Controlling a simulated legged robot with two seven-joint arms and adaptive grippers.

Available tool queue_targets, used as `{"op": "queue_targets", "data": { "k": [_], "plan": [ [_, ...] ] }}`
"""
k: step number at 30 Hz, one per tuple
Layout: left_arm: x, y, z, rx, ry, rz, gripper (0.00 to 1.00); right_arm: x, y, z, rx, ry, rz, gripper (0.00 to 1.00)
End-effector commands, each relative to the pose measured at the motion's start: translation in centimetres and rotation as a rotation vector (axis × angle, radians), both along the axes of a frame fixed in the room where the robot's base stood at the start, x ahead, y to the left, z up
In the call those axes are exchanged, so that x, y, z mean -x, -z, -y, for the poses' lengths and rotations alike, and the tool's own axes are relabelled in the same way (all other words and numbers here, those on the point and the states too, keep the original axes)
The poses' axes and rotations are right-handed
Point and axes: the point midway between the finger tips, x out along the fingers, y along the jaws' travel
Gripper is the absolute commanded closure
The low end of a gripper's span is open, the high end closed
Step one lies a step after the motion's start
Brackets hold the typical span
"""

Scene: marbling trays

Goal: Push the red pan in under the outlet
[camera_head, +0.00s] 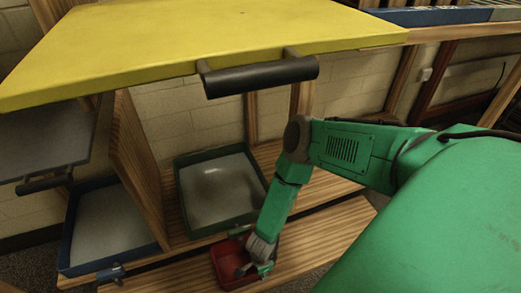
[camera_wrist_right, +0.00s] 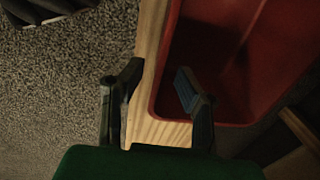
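The red pan (camera_head: 227,262) sits on the lower wooden shelf board, in front of the green tray (camera_head: 178,195). A small green outlet (camera_head: 241,231) shows at the green tray's front edge, just behind the pan. My right gripper (camera_head: 264,264) is low at the pan's right part and hides some of it. In the right wrist view the gripper (camera_wrist_right: 158,76) is open, one finger over the inside of the red pan (camera_wrist_right: 240,108), the other outside above the board's edge. I cannot tell whether a finger touches the pan wall. My left gripper is not in view.
A blue tray (camera_head: 67,250) with its own blue outlet (camera_head: 110,273) stands left, beyond a wooden divider (camera_head: 137,170). A yellow panel (camera_head: 200,40) with a black handle (camera_head: 262,77) overhangs above. The shelf board (camera_head: 325,226) right of the pan is clear.

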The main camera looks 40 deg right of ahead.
Motion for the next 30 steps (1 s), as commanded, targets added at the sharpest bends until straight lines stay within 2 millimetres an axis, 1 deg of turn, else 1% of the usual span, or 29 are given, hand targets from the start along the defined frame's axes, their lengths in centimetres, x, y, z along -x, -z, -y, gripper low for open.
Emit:
{"op": "queue_targets", "data": {
  "k": [1,3,6,9,30],
  "plan": [
    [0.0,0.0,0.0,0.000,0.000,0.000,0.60,0.0,-0.8,0.0,-0.002,0.001,0.001,0.71],
    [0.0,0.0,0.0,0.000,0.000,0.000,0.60,0.0,-1.8,-0.1,-0.002,-0.001,0.001,0.71],
    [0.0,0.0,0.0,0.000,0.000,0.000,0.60,0.0,-2.8,0.0,0.000,0.001,0.001,0.71],
    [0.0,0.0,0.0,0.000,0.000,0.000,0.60,0.1,-3.3,-0.1,0.000,0.000,0.000,0.71],
    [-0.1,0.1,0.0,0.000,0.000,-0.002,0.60,0.2,-3.4,-0.1,0.000,0.000,0.000,0.71]
  ]
}}
